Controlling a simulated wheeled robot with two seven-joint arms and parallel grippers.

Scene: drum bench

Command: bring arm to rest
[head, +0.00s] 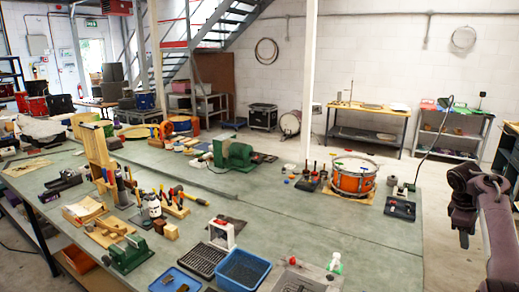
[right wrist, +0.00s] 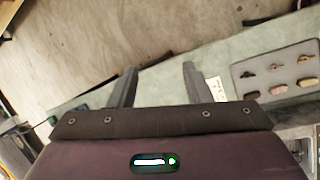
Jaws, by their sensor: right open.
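My right arm comes in from the right edge of the head view, and its gripper (head: 464,238) hangs beyond the right end of the bench. In the right wrist view my right gripper (right wrist: 160,82) has its two dark fingers apart, with nothing between them. Below the fingers are the edge of the green bench (right wrist: 80,110) and the pale floor (right wrist: 110,50). The green bench (head: 300,225) fills much of the head view. My left gripper is not in view.
An orange drum (head: 353,181) stands on the bench's right part. A blue bin (head: 242,270) is at the front edge. A grey tray with several small pieces (right wrist: 280,72) lies right of the fingers in the wrist view. A white post (head: 309,80) rises behind the bench.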

